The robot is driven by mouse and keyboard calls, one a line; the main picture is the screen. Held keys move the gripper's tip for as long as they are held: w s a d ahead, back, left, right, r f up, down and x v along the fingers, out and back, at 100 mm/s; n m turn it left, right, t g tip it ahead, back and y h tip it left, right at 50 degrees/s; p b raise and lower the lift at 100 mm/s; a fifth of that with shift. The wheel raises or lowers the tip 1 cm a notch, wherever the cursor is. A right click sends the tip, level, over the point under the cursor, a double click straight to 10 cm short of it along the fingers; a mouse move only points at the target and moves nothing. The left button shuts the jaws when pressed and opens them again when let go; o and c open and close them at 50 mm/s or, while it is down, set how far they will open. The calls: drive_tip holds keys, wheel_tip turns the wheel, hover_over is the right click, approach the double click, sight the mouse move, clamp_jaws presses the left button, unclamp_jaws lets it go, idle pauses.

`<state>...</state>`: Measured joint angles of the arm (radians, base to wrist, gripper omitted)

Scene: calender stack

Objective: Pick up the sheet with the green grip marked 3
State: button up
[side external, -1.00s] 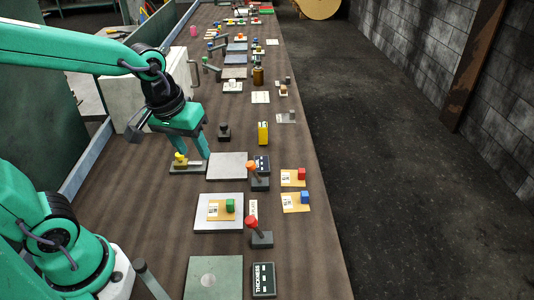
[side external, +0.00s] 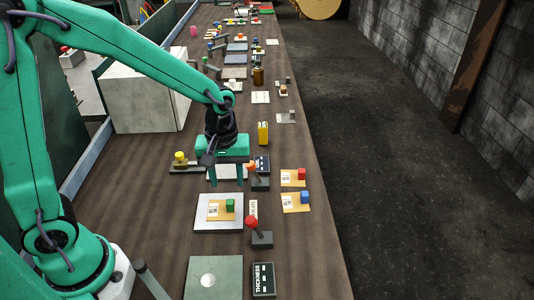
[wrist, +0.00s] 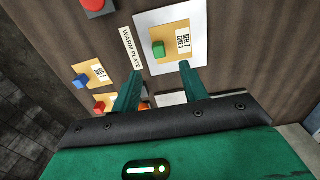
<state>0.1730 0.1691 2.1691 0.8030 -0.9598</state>
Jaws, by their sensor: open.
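The tan sheet (side external: 214,215) with the green grip (side external: 230,205) lies on a pale square plate (side external: 205,226) and bears a white printed label. In the wrist view the green grip (wrist: 158,50) stands on the tan sheet (wrist: 166,64), just beyond my fingertips. The label's small print is hard to read. My gripper (side external: 229,182) points down just behind this plate, over another grey plate that it partly hides. In the wrist view my gripper (wrist: 161,70) has its two fingers spread with nothing between them.
Sheets with a red grip (side external: 301,174) and a blue grip (side external: 304,197) lie to the right. A red-knobbed lever (side external: 259,233) and an orange-knobbed lever (side external: 255,174) stand near the plates. A yellow-topped block (side external: 181,161) is at left, a yellow box (side external: 263,133) behind.

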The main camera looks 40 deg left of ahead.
sight(230, 202)
drive_tip(key=shift+f, duration=1.3)
drive_tip(key=shift+d+f, duration=0.1)
drive_tip(key=shift+f, duration=2.45)
drive_tip(key=shift+c, duration=0.4)
clamp_jaws()
